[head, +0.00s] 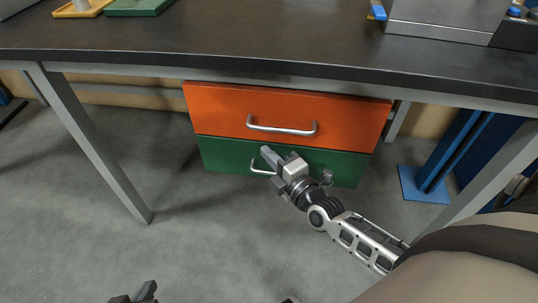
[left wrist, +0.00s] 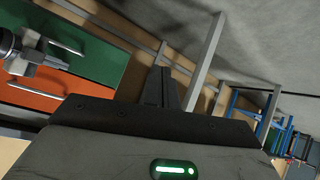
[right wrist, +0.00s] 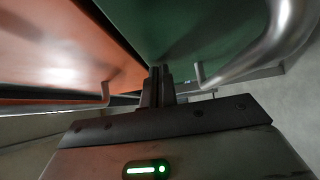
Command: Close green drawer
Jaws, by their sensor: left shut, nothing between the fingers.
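The green drawer (head: 225,155) sits under the table, directly below the orange drawer. Its front looks about flush with the orange front, but I cannot tell whether a small gap is left. Its metal handle (head: 260,170) is partly hidden by my right gripper (head: 268,157). My right gripper is shut, with its fingertips at the green front beside the handle; contact is unclear. In the right wrist view the fingers (right wrist: 157,85) are together beside the curved handle (right wrist: 265,50). My left gripper (head: 145,292) is shut and empty, low at the bottom left, away from the drawers.
The orange drawer (head: 225,105) with its own handle (head: 282,129) is above the green one. The dark tabletop (head: 260,40) overhangs both. A table leg (head: 95,145) stands at left and a blue post (head: 440,155) at right. The grey floor in front is clear.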

